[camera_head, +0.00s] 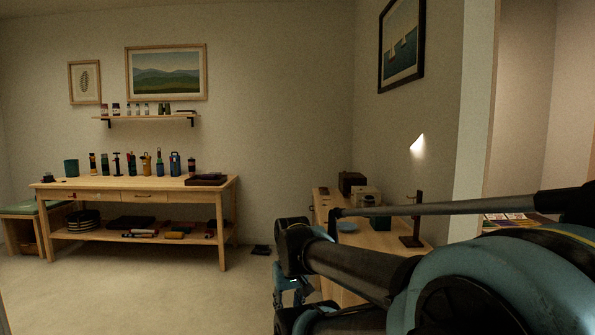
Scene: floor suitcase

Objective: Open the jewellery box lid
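A small dark brown box (351,183) stands at the back of a light wooden dresser (322,208), right of centre. A paler box (367,196) stands just in front of it and to its right. I cannot tell which of the two is the jewellery box. Both are small in the view, and no raised lid shows on either. My arm crosses the lower right of the view, in front of the dresser.
A workbench (130,184) with bottles and tools stands against the far wall. The floor (130,290) between is mostly clear.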

